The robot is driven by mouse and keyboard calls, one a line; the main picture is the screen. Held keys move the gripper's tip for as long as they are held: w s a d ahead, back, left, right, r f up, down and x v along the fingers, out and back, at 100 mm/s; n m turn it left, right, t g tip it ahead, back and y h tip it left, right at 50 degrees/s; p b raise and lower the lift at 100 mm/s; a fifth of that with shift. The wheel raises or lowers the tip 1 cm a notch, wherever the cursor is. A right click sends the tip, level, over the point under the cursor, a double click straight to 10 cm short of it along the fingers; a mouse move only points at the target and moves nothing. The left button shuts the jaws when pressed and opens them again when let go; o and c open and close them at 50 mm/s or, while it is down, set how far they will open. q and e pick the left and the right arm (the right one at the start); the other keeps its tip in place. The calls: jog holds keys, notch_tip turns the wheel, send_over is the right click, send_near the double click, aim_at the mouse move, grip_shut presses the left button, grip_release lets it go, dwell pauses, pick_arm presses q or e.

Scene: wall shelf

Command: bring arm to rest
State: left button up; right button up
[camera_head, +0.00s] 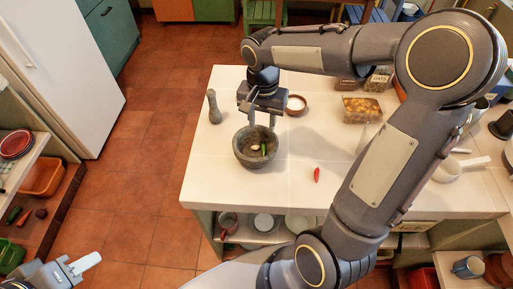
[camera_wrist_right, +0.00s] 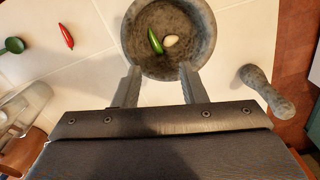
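My right gripper (camera_head: 262,121) is above the far side of a dark stone mortar (camera_head: 241,157) on the white counter. In the right wrist view its two fingers (camera_wrist_right: 159,69) stand apart with nothing between them, near the mortar's rim (camera_wrist_right: 207,55); I cannot tell if they touch it. A green chili (camera_head: 263,149) and a pale garlic clove (camera_wrist_right: 171,41) lie in the mortar. My left gripper (camera_head: 83,265) is low at the bottom left, away from the counter; its opening is unclear.
A red chili (camera_head: 317,174) lies on the counter (camera_head: 220,185). A small brown bowl (camera_head: 296,105) and a food container (camera_head: 361,110) are further back. A white fridge (camera_head: 60,70) stands left; the tiled floor between is clear.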

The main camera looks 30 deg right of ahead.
jog(key=shift+r, duration=1.7)
jog(key=s+a+n+t+y, duration=0.2)
jog(key=s+n, duration=0.1)
jog(key=s, duration=0.5)
jog(key=s+a+n+t+y, duration=0.1)
jog(key=s+a+n+t, duration=0.1)
jog(key=s, duration=0.7)
jog(key=n+t, duration=0.1)
jog(key=n, duration=0.1)
jog(key=shift+a+f+n+t+y, duration=0.2)
jog(key=shift+n+t+y, duration=0.1)
jog(key=shift+y, duration=0.1)
